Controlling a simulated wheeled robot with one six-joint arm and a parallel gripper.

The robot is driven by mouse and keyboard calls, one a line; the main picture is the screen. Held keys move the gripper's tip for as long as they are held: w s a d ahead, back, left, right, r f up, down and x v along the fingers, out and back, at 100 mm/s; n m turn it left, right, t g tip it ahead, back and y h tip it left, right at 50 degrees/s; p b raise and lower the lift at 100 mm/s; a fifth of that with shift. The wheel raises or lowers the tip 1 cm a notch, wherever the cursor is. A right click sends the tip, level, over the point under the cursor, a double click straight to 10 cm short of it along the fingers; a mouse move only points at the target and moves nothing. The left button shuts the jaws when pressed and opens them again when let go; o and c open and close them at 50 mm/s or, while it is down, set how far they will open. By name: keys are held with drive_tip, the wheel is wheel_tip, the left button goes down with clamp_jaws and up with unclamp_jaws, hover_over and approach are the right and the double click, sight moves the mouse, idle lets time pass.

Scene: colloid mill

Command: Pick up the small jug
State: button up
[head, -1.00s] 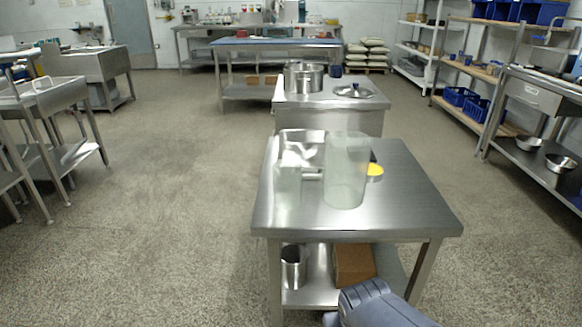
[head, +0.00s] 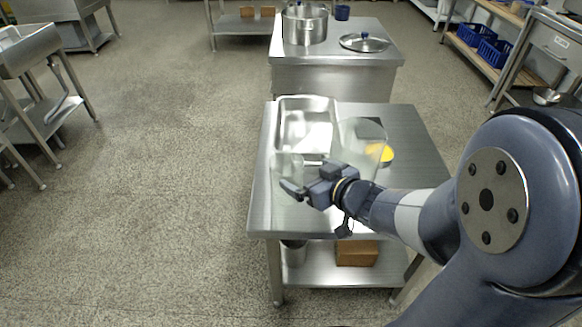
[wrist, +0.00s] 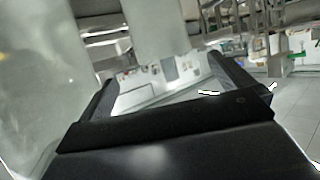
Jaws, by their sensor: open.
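The small jug (head: 284,166) is clear and hard to make out, standing on the left side of the near steel table (head: 415,160), in front of a steel tray. A taller clear jug (head: 361,140) stands to its right. My gripper (head: 294,184) is at the small jug's near side in the head view and hides part of it; whether they touch cannot be told. In the wrist view my gripper (wrist: 168,92) has its two fingers wide apart, with nothing clearly held. A large translucent curved surface (wrist: 35,75) fills the left there; which jug it is cannot be told.
A steel tray (head: 306,107) lies at the back left of the table. A brown box (head: 356,253) and a steel pot (head: 294,253) are on the lower shelf. The floor left of the table is clear.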

sight(298, 171)
drive_tip(key=b+x, duration=0.1)
drive_tip(key=x, duration=0.3)
drive_tip(key=shift+a+f+b, duration=0.1)
drive_tip(key=shift+f+b, duration=0.15)
drive_tip(key=shift+b, duration=0.05)
drive_tip(key=x, duration=0.2)
drive_tip(key=b+x, duration=0.1)
drive_tip(key=x, duration=0.1)
drive_tip(key=b+x, duration=0.1)
drive_tip(key=shift+w+a+r, duration=0.15)
drive_tip(key=shift+w+a, duration=0.15)
drive_tip(key=shift+a, duration=0.1)
drive_tip(key=shift+r, duration=0.1)
drive_tip(key=shift+c, duration=0.3)
drive_tip(key=c, duration=1.3)
